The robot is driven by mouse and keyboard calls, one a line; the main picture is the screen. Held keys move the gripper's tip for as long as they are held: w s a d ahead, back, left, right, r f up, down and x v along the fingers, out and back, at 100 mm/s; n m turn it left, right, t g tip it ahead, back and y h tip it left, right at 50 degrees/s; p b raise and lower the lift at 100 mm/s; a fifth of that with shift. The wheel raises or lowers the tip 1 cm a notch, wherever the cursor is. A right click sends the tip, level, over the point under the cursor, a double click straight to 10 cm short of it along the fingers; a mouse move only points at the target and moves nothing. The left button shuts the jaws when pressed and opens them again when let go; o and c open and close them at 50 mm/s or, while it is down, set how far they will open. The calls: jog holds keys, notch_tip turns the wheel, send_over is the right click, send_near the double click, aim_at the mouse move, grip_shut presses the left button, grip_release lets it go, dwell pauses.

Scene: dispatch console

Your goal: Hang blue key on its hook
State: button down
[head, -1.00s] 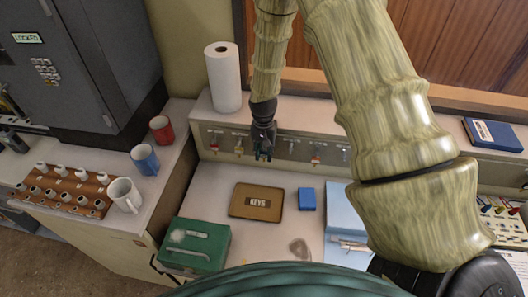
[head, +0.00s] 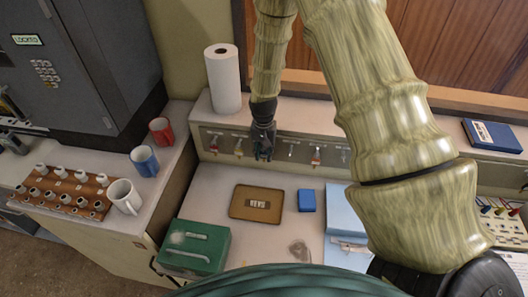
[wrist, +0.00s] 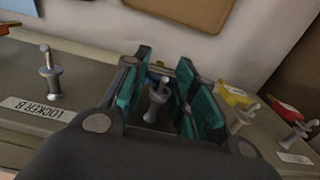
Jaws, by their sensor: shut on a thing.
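My gripper (head: 263,152) is in front of the hook rail (head: 224,143) below the back ledge. In the wrist view its teal fingers (wrist: 172,97) are closed in around a metal hook peg (wrist: 157,93). A small blue bit (wrist: 154,76), which looks like part of the blue key, shows between the fingers beyond the peg. Most of the key is hidden by the fingers and peg, so I cannot tell whether it is around the peg or only beside it. The head view does not show the key clearly.
The KEYS tray (head: 236,205), a blue box (head: 306,200) and a green box (head: 195,246) stand below.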

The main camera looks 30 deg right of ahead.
jog(key=shift+f, duration=0.2)
jog(key=c, duration=1.1)
grip_release()
jog(key=shift+r, duration=0.1)
jog(key=shift+r+p, duration=1.85)
jog(key=shift+r, duration=1.1)
